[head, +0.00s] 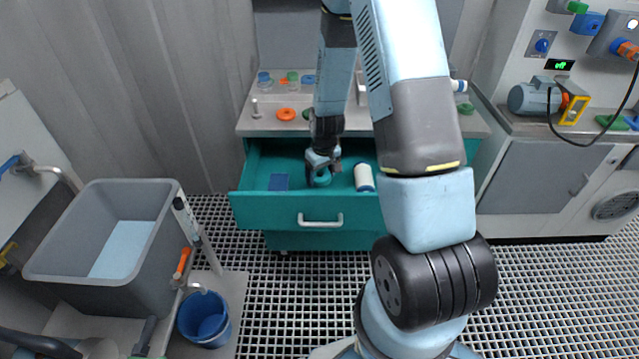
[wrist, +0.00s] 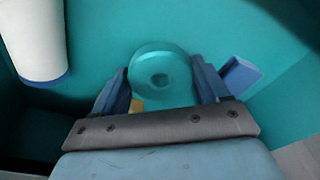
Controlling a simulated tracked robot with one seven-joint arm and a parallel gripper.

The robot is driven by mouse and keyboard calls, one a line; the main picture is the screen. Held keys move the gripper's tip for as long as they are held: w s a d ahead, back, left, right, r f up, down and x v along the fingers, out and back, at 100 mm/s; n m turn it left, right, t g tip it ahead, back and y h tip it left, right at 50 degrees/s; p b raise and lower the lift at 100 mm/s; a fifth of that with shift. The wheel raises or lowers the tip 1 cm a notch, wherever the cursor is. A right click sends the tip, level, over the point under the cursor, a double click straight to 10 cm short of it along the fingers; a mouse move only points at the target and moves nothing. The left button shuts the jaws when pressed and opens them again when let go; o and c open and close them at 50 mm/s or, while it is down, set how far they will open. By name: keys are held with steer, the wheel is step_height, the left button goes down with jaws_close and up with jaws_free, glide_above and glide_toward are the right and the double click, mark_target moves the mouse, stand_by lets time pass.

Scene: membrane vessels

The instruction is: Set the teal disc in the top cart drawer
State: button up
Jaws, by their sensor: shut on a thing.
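The teal disc (wrist: 150,66) is round with a small hole in its middle. My gripper (wrist: 163,88) is shut on it, with one blue finger on each side. The top cart drawer (head: 287,212) is teal and pulled open, with a pale handle on its front. In the head view my gripper (head: 322,172) is down inside the drawer, and the disc (head: 321,181) shows small beneath it. In the wrist view the drawer floor (wrist: 110,35) lies behind the disc. I cannot tell whether the disc touches the floor.
A white cylinder with a dark end (head: 364,177) lies in the drawer right of my gripper. A blue block (head: 278,182) lies to its left. The cart top holds an orange ring (head: 287,114) and other small parts. A grey tub (head: 62,235) stands at the left.

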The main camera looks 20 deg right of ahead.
mark_target(321, 183)
steer(key=shift+f, duration=2.15)
steer(key=shift+f, duration=0.1)
steer(key=o, duration=1.1)
